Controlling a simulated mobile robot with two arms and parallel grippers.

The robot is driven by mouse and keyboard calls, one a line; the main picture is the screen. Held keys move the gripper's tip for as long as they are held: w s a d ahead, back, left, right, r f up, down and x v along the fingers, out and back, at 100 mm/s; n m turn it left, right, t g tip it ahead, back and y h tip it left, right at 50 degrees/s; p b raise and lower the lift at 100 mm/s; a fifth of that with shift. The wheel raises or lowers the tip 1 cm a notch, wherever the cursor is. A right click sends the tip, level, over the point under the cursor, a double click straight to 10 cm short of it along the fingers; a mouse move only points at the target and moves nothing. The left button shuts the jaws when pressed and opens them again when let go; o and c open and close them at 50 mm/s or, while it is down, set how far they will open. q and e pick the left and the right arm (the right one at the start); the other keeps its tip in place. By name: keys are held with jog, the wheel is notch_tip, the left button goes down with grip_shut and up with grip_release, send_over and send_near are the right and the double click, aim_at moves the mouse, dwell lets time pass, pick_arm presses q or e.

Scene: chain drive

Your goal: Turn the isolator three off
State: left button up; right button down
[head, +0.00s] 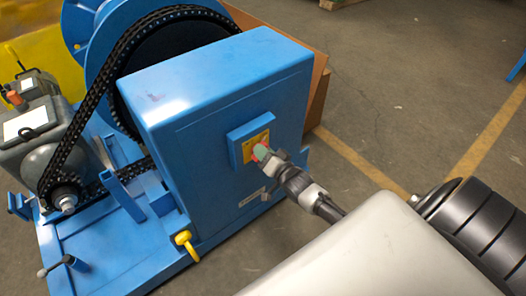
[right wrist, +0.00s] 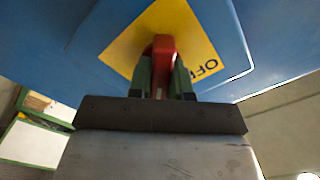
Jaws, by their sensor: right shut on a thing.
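The isolator is a red handle on a yellow plate (head: 249,147), set on a small blue box on the side of the tall blue cabinet (head: 215,95). In the right wrist view the red handle (right wrist: 162,45) stands between the green fingertips of my right gripper (right wrist: 160,78), which is shut on it. The yellow plate there (right wrist: 195,32) shows the word OFF at lower right of the handle. In the head view my right gripper (head: 264,153) covers most of the handle. My left gripper is not in view.
A chain (head: 77,135) runs from the big wheel to a small sprocket by the grey motor (head: 45,138) at the left. A yellow hook-like part (head: 184,240) is on the cabinet's lower edge. A cardboard box (head: 318,90) stands behind the cabinet.

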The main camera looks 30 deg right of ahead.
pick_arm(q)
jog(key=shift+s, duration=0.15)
pick_arm(e)
jog(key=shift+n, duration=0.3)
jog(key=n+p, duration=0.1)
jog(key=n, duration=0.2)
jog(key=shift+r+n+p, duration=0.15)
jog(key=shift+n+p, duration=0.15)
jog(key=shift+p, duration=0.05)
jog(key=n, duration=0.2)
jog(key=n+p, duration=0.1)
jog(key=n, duration=0.1)
jog(key=shift+a+n, duration=0.2)
jog(key=shift+n, duration=0.1)
jog(key=n, duration=0.3)
jog(key=shift+a+n, duration=0.1)
jog(key=shift+n, duration=0.2)
jog(key=n, duration=0.3)
jog(key=shift+a+n, duration=0.1)
jog(key=shift+n, duration=0.3)
jog(key=shift+f+n, duration=0.2)
jog(key=shift+n, duration=0.5)
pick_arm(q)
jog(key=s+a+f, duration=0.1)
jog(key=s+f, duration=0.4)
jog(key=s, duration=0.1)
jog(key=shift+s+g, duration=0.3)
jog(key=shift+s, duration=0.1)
pick_arm(e)
jog(key=shift+n, duration=0.3)
